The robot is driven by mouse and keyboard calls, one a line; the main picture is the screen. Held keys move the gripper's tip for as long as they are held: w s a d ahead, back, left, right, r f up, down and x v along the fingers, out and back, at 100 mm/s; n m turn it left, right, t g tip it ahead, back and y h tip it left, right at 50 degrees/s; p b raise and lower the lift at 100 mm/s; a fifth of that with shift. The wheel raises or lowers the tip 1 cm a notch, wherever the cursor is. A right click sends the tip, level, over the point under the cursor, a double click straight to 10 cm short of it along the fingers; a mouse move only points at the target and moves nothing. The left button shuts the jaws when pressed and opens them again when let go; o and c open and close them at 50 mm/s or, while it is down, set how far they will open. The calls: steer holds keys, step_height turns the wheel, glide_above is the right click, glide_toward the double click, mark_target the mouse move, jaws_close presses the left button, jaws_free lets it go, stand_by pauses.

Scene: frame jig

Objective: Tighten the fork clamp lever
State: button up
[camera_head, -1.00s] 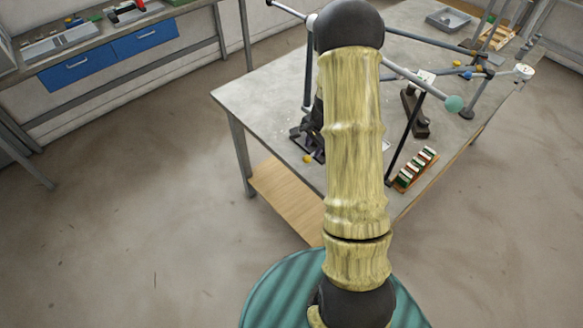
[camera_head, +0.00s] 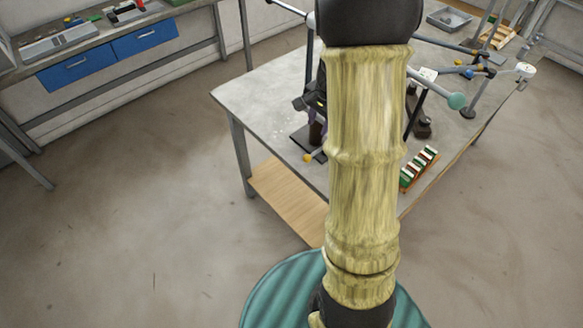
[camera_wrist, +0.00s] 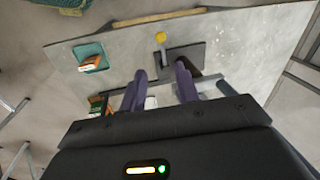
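A short lever with a yellow knob (camera_wrist: 160,37) stands at a dark plate (camera_wrist: 196,52) on the grey table in the wrist view; it looks like the clamp lever. In the head view the yellow knob (camera_head: 307,158) shows near the table's front edge, beside the dark plate (camera_head: 302,141). My gripper (camera_wrist: 161,68) has two purple fingers set apart, with nothing seen held between them. The lever's knob appears beyond the fingertips in the wrist view. In the head view my arm hides most of the gripper, and the lever's lower part is hard to make out.
The grey table (camera_head: 262,105) carries a jig of grey tubes with a teal knob (camera_head: 457,101) at right. A rack of green and white pieces (camera_head: 419,168) sits near the table's right edge. The floor left of the table is clear. A bench with blue drawers (camera_head: 145,38) stands behind.

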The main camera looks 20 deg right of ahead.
steer(key=s+a+n+b, duration=0.1)
steer(key=s+a+n, duration=0.9)
steer(key=a, duration=0.2)
steer(key=shift+s+f+h+b, duration=0.3)
steer(key=shift+s+f+b, duration=0.05)
steer(key=shift+s+b, duration=0.05)
steer(key=shift+c, duration=0.6)
steer(key=s+a+n, duration=0.2)
steer(key=s+n, duration=0.1)
steer(key=shift+s+a+t, duration=0.1)
steer(key=shift+s+t, duration=0.05)
steer(key=shift+t, duration=0.15)
jaws_close()
steer(key=shift+w+d, duration=0.2)
steer(key=shift+f, duration=0.1)
